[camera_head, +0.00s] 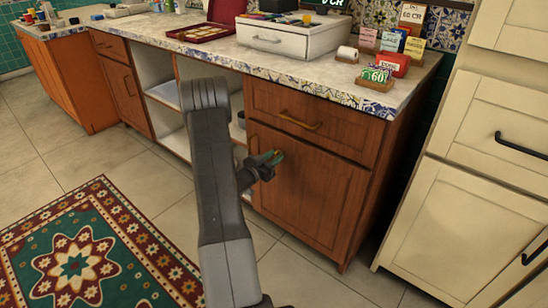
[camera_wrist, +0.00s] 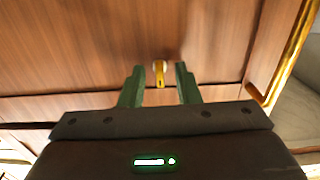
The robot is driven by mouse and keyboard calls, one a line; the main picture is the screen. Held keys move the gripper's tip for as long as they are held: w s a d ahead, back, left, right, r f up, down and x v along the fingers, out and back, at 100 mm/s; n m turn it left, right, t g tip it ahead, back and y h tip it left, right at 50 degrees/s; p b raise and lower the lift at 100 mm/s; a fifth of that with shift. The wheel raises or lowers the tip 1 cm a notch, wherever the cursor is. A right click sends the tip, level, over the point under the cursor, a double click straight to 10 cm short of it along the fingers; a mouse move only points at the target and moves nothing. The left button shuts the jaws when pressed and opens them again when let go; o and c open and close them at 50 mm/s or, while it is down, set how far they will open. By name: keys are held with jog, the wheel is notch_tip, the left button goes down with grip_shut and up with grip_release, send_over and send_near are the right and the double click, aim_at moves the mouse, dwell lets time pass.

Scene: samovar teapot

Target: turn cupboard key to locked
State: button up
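The cupboard door (camera_head: 312,190) is a shut brown wooden panel below a drawer in the counter. My gripper (camera_head: 272,158) is in front of the door's upper left part in the head view. In the wrist view a small brass key (camera_wrist: 160,76) sits in a pale round lock fitting on the wood. Its visible part points along the picture's vertical. My gripper's green fingers (camera_wrist: 158,82) are open, one on each side of the key, with a gap on both sides. The key cannot be made out in the head view.
The drawer (camera_head: 325,114) above the door is shut and has a brass handle (camera_head: 300,121). Open shelves (camera_head: 168,105) are left of my arm. A cream cabinet (camera_head: 475,180) stands at the right. A gold bar (camera_wrist: 288,60) shows at the wrist view's right.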

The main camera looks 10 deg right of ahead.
jog(key=p+v, duration=0.2)
jog(key=v, duration=1.1)
jog(key=shift+a, duration=0.15)
jog(key=shift+s, duration=0.1)
jog(key=b+x, duration=0.2)
jog(key=x, duration=1.1)
jog(key=shift+w+d, duration=0.25)
jog(key=shift+d, duration=0.1)
jog(key=shift+a+r, duration=0.1)
